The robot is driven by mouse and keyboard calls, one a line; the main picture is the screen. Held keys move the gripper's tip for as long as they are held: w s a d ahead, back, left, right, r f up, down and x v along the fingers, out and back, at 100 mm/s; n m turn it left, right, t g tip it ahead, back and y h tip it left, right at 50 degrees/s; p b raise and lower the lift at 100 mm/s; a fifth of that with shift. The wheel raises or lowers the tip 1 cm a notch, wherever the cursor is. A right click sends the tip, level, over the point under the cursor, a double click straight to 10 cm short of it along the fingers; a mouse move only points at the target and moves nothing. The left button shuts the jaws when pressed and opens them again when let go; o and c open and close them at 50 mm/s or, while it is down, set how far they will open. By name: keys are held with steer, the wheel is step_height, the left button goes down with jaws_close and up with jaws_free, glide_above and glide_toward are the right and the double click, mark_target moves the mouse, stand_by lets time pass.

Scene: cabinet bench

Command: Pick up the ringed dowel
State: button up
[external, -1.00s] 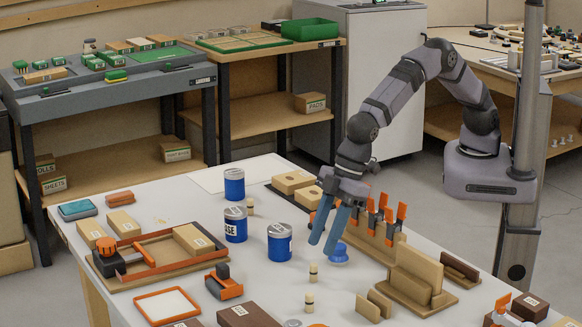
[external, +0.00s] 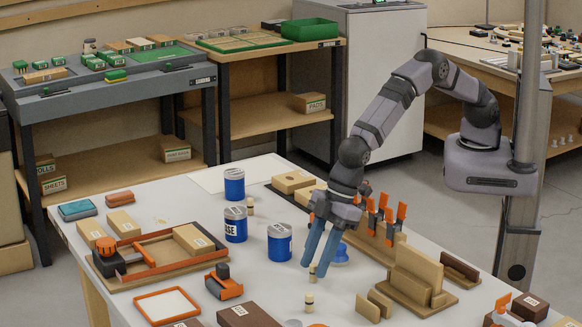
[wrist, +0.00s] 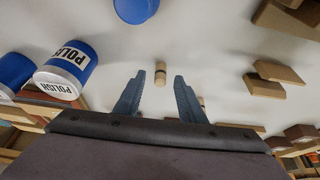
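A small tan dowel with a dark ring (external: 312,271) stands upright on the white table, partly hidden by my fingers in the external view. In the wrist view the dowel (wrist: 160,76) shows between my fingertips. My gripper (external: 314,268) points down with its two blue fingers apart and nothing held; it also shows in the wrist view (wrist: 159,82). I cannot tell how far the fingertips are above the dowel. A second small dowel (external: 309,303) stands nearer the front, and another (external: 250,207) stands by the cans. Their bands are too small to compare.
A blue can (external: 280,243) stands left of my gripper, and a blue knob-like piece (external: 341,255) lies just to the right. Tan blocks (external: 368,307) and a stepped wooden stand (external: 416,273) are further right. Orange-topped tools (external: 387,215) stand behind.

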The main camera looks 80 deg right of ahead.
mark_target(313, 264)
steer(key=shift+x, duration=1)
jaws_close()
steer(key=shift+r, duration=0.1)
step_height(313, 264, up, 10)
steer(key=shift+f+b, duration=0.1)
steer(key=shift+b, duration=0.85)
